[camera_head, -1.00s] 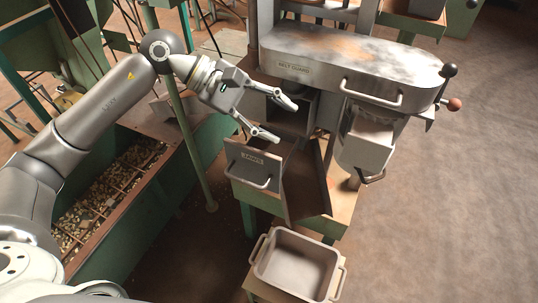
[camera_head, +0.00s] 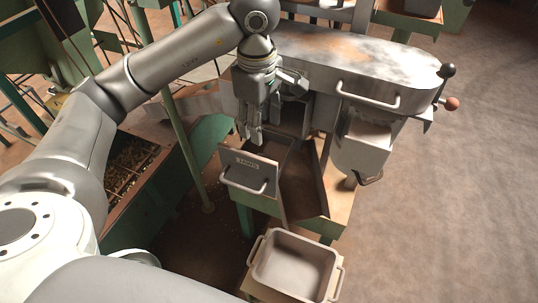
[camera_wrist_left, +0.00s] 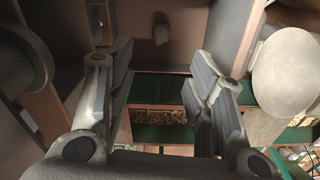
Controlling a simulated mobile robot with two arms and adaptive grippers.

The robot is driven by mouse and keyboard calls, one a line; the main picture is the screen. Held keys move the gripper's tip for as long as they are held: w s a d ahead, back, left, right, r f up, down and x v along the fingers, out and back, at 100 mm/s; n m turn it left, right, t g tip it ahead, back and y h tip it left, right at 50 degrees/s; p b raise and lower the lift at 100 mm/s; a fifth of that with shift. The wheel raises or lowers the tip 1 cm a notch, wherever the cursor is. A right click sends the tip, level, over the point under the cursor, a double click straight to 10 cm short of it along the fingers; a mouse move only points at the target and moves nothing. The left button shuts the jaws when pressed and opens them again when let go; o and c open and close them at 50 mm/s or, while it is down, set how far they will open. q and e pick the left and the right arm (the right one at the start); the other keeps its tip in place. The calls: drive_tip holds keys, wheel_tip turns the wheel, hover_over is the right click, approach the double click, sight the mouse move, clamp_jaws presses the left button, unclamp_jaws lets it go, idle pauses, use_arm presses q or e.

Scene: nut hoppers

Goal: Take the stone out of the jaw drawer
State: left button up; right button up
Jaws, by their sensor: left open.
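The jaw drawer (camera_head: 238,178), with a JAWS label and a bar handle, stands pulled out from the machine below the belt guard. My left gripper (camera_head: 250,138) points down over the drawer's open top, its fingers apart and empty. In the left wrist view, a small pale lump (camera_wrist_left: 160,33), which looks like the stone, lies on a brown-grey surface beyond my open fingertips (camera_wrist_left: 158,62). There is a gap between it and the fingers. I cannot make out the stone in the head view, where my gripper covers part of the drawer. My right gripper is out of view.
A grey tub (camera_head: 296,264) with two handles stands on a low stand in front of the drawer. The belt guard (camera_head: 350,62) lies behind my gripper. A metal box (camera_head: 364,150) hangs at the right of the drawer. The floor at right is clear.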

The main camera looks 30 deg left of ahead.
sight(262, 152)
use_arm(q)
wheel_tip(262, 152, down, 4)
drive_tip(key=shift+s+r, duration=0.1)
drive_tip(key=shift+r, duration=0.15)
drive_tip(key=shift+f, duration=0.55)
drive_tip(key=shift+f+p, duration=0.2)
drive_tip(key=shift+p, duration=0.1)
drive_tip(key=shift+f+p, duration=0.3)
drive_tip(key=shift+f, duration=0.05)
wheel_tip(262, 152, down, 3)
drive_tip(key=shift+d+f+p, duration=0.15)
drive_tip(key=shift+p, duration=0.5)
drive_tip(key=shift+f, duration=0.45)
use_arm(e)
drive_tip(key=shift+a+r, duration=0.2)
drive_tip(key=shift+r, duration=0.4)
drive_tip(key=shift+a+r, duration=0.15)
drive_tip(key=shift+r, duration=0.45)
use_arm(q)
drive_tip(key=c, duration=1)
